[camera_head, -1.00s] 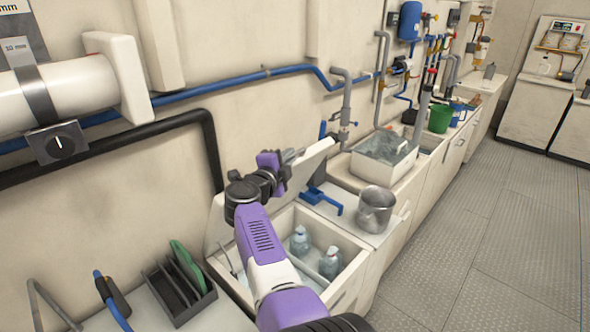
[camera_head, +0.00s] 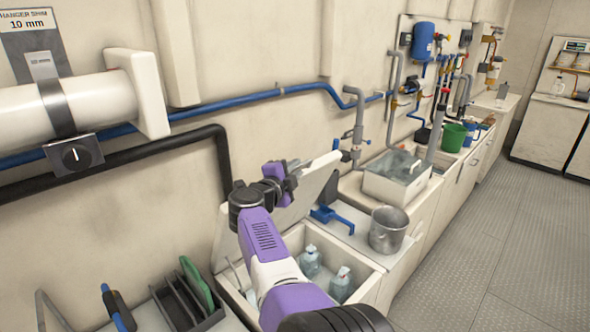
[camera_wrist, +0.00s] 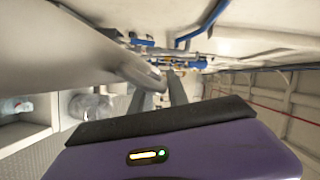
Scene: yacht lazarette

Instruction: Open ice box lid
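The ice box lid (camera_head: 313,190) is a pale panel, raised and leaning back toward the wall in the head view. The ice box (camera_head: 373,270) below it is uncovered, with clear bottles (camera_head: 310,262) inside. My gripper (camera_head: 294,170) is at the raised lid, on its front side, and my arm crosses over the opening, hiding part of both. In the wrist view two dark fingers (camera_wrist: 163,93) stand apart with a gap between them. A large pale surface, apparently the lid (camera_wrist: 65,50), runs close along their left; I cannot tell whether they touch it.
A metal pot (camera_head: 388,230) and a blue handled tool (camera_head: 330,215) sit on the counter right of the box. A dark rack (camera_head: 185,305) stands at its left. Pipes run along the wall behind. The floor (camera_head: 465,240) at the right is clear.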

